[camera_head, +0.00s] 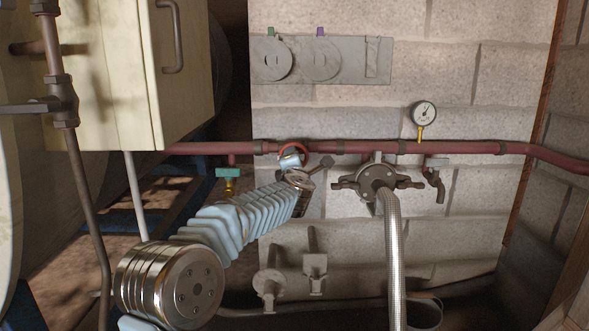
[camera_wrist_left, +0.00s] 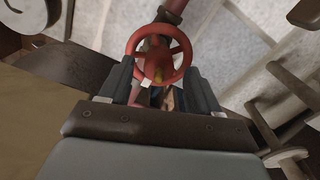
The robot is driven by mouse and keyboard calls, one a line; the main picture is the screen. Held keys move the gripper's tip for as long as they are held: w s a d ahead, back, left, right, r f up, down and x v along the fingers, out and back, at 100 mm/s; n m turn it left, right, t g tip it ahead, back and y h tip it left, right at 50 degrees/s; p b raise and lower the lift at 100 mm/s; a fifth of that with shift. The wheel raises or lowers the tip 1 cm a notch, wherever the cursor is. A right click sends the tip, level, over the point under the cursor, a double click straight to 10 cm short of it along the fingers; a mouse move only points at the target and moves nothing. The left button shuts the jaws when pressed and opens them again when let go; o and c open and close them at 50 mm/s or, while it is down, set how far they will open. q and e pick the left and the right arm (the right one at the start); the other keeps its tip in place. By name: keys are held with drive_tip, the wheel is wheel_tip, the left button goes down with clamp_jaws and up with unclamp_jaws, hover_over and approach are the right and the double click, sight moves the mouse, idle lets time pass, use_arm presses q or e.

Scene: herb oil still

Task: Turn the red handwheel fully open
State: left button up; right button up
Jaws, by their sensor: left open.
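The red handwheel (camera_wrist_left: 157,66) is a spoked ring on the dark red pipe, seen almost face on in the left wrist view. In the head view only part of its rim (camera_head: 304,147) shows behind my left gripper (camera_head: 292,161). In the left wrist view my left gripper (camera_wrist_left: 158,76) is open, with one dark finger on each side of the wheel's lower part. I cannot tell whether the fingers touch the rim. My right gripper is not in view.
The dark red pipe (camera_head: 460,148) runs along the block wall. Right of the wheel are a flanged fitting with a braided hose (camera_head: 393,260), a pressure gauge (camera_head: 424,114) and a small tap (camera_head: 434,178). A cream cabinet (camera_head: 110,75) stands left; a green-handled valve (camera_head: 229,173) hangs below the pipe.

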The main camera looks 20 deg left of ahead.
use_arm(q)
drive_tip(key=b+v, duration=0.1)
drive_tip(key=v, duration=1.2)
drive_tip(key=shift+s+d, duration=0.15)
drive_tip(key=shift+s, duration=0.15)
